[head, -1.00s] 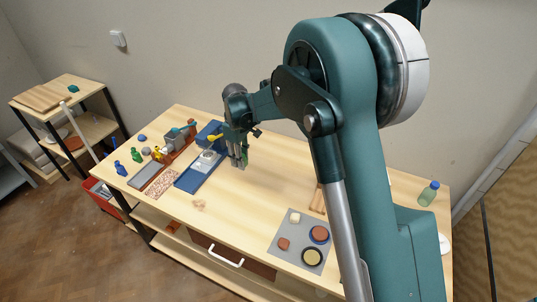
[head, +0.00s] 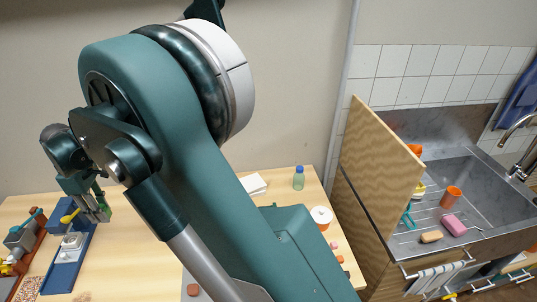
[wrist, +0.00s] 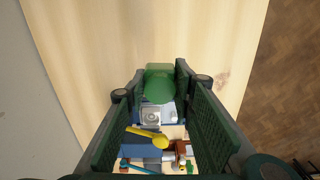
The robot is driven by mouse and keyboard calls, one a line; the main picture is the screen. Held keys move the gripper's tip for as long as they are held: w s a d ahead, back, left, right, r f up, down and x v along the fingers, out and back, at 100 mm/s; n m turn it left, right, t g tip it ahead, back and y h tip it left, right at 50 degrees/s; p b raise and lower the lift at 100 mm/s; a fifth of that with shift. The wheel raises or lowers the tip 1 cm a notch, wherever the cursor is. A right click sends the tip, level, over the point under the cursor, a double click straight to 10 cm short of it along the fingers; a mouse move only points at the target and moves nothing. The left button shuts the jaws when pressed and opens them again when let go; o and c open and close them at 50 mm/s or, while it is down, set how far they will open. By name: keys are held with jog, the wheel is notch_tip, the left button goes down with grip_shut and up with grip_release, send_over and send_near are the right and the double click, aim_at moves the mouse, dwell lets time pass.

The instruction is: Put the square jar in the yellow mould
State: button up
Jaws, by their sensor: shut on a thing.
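My gripper (head: 97,208) is above the left part of the table, near the blue tray (head: 58,278). It is shut on a green, translucent jar (head: 104,213), which I take to be the square jar; in the wrist view the jar (wrist: 160,80) sits between the fingertips (wrist: 160,96). I cannot tell its exact shape. The yellow mould cannot be made out now. The grey mat (head: 187,279) with a small brown block (head: 193,290) shows only in part, as my arm covers the rest. A round yellow-topped piece showed on it earlier.
A yellow spoon-like thing (head: 70,216) and a white square piece (head: 72,240) are by the blue tray. A wooden panel (head: 380,170) rises before the sink (head: 475,195).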

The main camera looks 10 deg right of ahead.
notch_tip(320, 180, up, 25)
jog(key=w+d+m, duration=0.2)
jog(key=w+d, duration=1)
jog(key=d, duration=0.5)
jog(key=w+d+m, duration=0.2)
jog(key=w+d, duration=0.9)
jog(key=d, duration=0.5)
jog(key=w+d+m, duration=0.2)
jog(key=w+d, duration=0.2)
jog(key=d, duration=1.5)
jog(key=w+d+m, duration=0.1)
jog(key=w+d, duration=0.2)
jog(key=d, duration=1.6)
jog(key=s+d+m, duration=0.2)
jog(key=s+d, duration=0.1)
jog(key=d, duration=1.2)
jog(key=s+d+m, duration=0.1)
jog(key=s+d, duration=0.1)
jog(key=d, duration=1.4)
jog(key=s+d+m, duration=0.2)
jog(key=s+d, duration=0.7)
jog(key=d, duration=0.5)
jog(key=s+d+m, duration=0.1)
jog(key=s+d, duration=0.7)
jog(key=d, duration=0.7)
notch_tip(320, 180, down, 27)
jog(key=shift+a+p, duration=0.25)
jog(key=shift+p, duration=0.05)
jog(key=shift+s, duration=0.1)
